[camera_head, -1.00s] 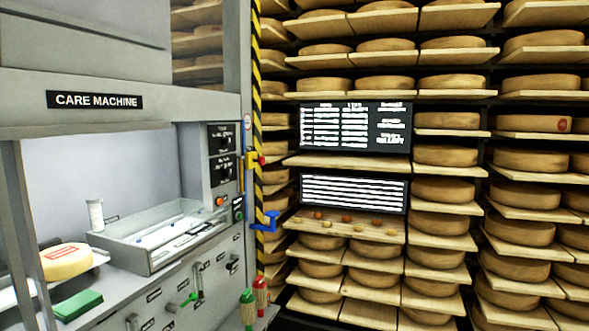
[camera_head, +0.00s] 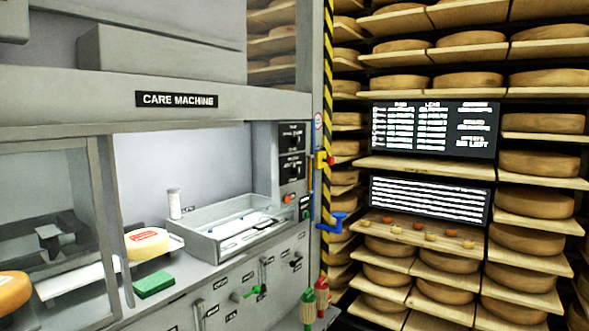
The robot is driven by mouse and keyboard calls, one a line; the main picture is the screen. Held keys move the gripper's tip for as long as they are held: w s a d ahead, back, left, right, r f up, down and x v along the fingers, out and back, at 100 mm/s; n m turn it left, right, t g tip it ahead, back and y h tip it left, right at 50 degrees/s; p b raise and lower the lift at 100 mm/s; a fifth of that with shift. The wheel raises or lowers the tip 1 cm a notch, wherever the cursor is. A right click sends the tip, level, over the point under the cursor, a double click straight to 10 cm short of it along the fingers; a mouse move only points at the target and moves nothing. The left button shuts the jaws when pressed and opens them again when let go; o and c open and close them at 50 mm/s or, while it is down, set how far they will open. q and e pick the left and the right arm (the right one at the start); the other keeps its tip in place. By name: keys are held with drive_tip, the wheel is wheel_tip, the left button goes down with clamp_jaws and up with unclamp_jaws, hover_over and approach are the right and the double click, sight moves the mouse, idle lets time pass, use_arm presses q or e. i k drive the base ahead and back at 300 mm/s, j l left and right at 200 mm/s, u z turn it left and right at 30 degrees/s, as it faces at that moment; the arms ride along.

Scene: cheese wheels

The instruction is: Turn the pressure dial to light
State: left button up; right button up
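The care machine (camera_head: 60,100) fills the left half of the view. On its right post is a black panel with two dark dials, an upper dial (camera_head: 292,138) and a lower dial (camera_head: 292,168). Their lettering is too small to read, so I cannot tell which is the pressure dial or where it points. Below them are an orange button (camera_head: 289,198) and a small dark panel (camera_head: 305,207) with a green part. Neither of my grippers shows in the view.
A grey tray (camera_head: 212,246) and a green sponge (camera_head: 154,284) are on the machine's counter, with a cheese wheel (camera_head: 147,243) behind. A blue handle (camera_head: 338,222) and a yellow-red fitting (camera_head: 323,161) stick out at the striped post. Red and green handles (camera_head: 314,298) stand lower. Cheese shelves fill the right.

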sight(296, 171)
drive_tip(key=i+l+u, duration=0.1)
drive_tip(key=i+l, duration=0.5)
drive_tip(key=l, duration=0.25)
drive_tip(key=i+l+u, duration=0.15)
drive_tip(key=i+l, duration=0.15)
drive_tip(key=l, duration=0.15)
